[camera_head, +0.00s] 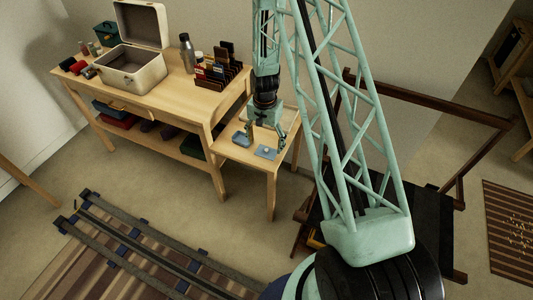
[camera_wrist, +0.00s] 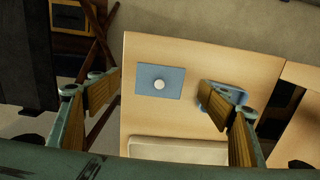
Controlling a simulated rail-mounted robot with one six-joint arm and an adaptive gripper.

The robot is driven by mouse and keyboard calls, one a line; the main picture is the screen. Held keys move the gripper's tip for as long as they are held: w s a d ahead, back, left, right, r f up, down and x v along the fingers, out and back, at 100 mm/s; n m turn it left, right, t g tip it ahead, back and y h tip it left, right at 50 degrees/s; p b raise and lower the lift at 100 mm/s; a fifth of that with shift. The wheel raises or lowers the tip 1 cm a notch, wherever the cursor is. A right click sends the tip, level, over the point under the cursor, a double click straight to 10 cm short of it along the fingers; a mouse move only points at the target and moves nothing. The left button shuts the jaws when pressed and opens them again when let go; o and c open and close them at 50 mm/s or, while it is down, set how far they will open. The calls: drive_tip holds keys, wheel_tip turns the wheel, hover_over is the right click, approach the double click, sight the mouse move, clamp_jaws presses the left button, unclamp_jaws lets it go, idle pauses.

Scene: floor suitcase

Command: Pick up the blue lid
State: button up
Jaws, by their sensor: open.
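The blue lid (camera_wrist: 145,79) is a flat rectangle with a round pale knob. It lies on the small wooden side table, and in the head view the lid (camera_head: 266,153) is near that table's front edge. My gripper (camera_wrist: 161,92) is open and empty, with wood-toned pads spread either side of the lid in the wrist view. In the head view my gripper (camera_head: 267,132) hangs above the small table, pointing down. A second blue-grey object (camera_wrist: 238,96), perhaps an open box, is partly hidden by my right finger; it also shows in the head view (camera_head: 240,141).
A cream block-like thing (camera_wrist: 178,151) shows at the near side of the small table (camera_wrist: 142,116). A larger bench (camera_head: 165,100) beside it holds an open cream suitcase (camera_head: 128,79), a flask (camera_head: 187,53) and a dark rack (camera_head: 222,72). A dark wooden frame (camera_head: 430,97) stands right.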

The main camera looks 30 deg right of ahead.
sight(265, 154)
drive_tip(key=shift+f, duration=0.15)
drive_tip(key=shift+w+d+f+b, duration=0.1)
drive_tip(key=shift+f+b, duration=0.65)
drive_tip(key=shift+f, duration=1.75)
drive_tip(key=c, duration=1.4)
drive_tip(key=shift+c, duration=0.6)
drive_tip(key=c, duration=0.4)
